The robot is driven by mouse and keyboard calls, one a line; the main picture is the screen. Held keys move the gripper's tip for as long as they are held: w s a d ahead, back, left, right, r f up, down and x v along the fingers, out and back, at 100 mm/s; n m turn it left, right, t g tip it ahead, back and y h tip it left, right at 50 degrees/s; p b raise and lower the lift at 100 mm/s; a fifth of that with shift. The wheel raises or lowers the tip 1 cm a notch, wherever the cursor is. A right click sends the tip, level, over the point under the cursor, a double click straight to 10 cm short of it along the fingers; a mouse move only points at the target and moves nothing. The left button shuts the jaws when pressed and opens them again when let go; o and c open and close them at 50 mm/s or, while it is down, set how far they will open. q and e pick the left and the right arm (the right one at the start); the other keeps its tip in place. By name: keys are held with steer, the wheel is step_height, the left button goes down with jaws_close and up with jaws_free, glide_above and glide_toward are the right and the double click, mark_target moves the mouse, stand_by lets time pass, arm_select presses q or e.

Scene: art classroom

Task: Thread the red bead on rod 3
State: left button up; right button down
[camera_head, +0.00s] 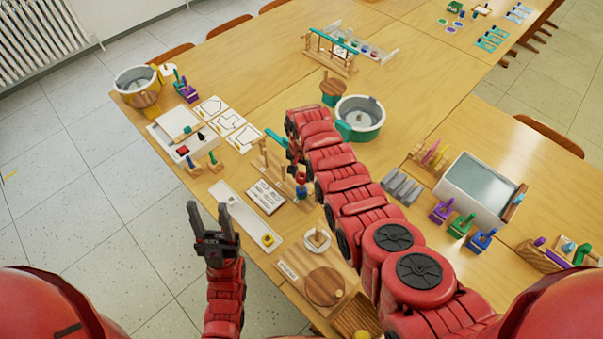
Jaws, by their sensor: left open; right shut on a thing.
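My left gripper (213,212) is open and empty, pointing up in front of the table's near left edge. My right arm reaches across the table and bends down at its far end. My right gripper (299,166) is small and partly hidden by that arm, above a wooden rod stand (271,160). It appears shut on a small red bead (300,177) at the stand's right side. A blue bead (302,192) is just below the red one. I cannot tell which rod is number 3, or whether the red bead is around a rod or beside it.
A white tray (240,205) with a yellow piece lies in front of the stand. A round wooden board (325,287) and a small white dish (317,240) are nearer to me. White shape cards (228,122) lie behind left.

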steer(key=shift+f, duration=0.1)
stand_by(0.6)
steer(key=shift+f+b, duration=0.55)
steer(key=shift+b, duration=0.15)
steer(key=shift+f+b, duration=0.45)
steer(key=shift+b, duration=0.1)
stand_by(0.6)
stand_by(0.5)
steer(key=shift+c, duration=1.8)
jaws_free()
steer(key=shift+r, duration=0.15)
